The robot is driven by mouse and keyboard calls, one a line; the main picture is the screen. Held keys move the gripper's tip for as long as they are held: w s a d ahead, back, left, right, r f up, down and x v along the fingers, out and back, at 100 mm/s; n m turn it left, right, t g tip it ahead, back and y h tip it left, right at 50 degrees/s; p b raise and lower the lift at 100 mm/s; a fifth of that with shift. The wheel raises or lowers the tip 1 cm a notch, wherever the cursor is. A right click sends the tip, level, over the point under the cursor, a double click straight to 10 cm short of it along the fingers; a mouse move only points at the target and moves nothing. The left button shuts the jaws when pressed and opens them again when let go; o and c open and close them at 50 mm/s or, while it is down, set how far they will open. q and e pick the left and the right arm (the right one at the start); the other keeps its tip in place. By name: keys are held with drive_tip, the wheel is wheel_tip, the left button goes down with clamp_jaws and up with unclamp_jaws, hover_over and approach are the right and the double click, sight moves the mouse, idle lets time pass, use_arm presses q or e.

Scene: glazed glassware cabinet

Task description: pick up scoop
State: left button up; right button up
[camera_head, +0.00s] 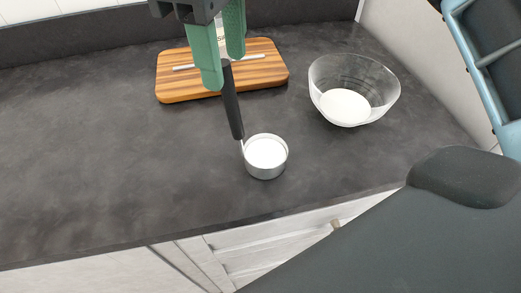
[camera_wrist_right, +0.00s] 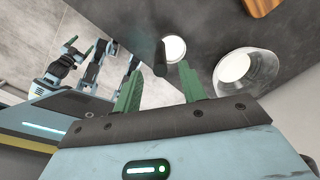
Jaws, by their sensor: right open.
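The scoop (camera_head: 264,158) is a small metal cup with white contents on the dark counter, its black handle (camera_head: 231,102) rising up and slightly left. It also shows in the right wrist view (camera_wrist_right: 174,48), handle toward the camera. My right gripper (camera_head: 224,72), with green fingers, comes down from the top in the head view. It is open, with the top of the handle at its fingertips; whether they touch is unclear. The gripper also shows in the wrist view (camera_wrist_right: 158,84). Arm parts with green pieces at the wrist view's left look like my left arm; its jaw state is unclear.
A clear glass bowl (camera_head: 383,92) with white contents stands right of the scoop. A striped wooden board (camera_head: 185,91) with a light-coloured utensil on it lies behind. The counter's left part is clear; its front edge is close to the scoop.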

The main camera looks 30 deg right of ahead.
hover_over(234, 138)
drive_tip(key=shift+w+d+f, duration=0.1)
drive_tip(key=shift+w+f, duration=0.05)
drive_tip(key=shift+f, duration=1.4)
drive_tip(key=shift+w+f, duration=0.15)
drive_tip(key=shift+f, duration=1.4)
clamp_jaws()
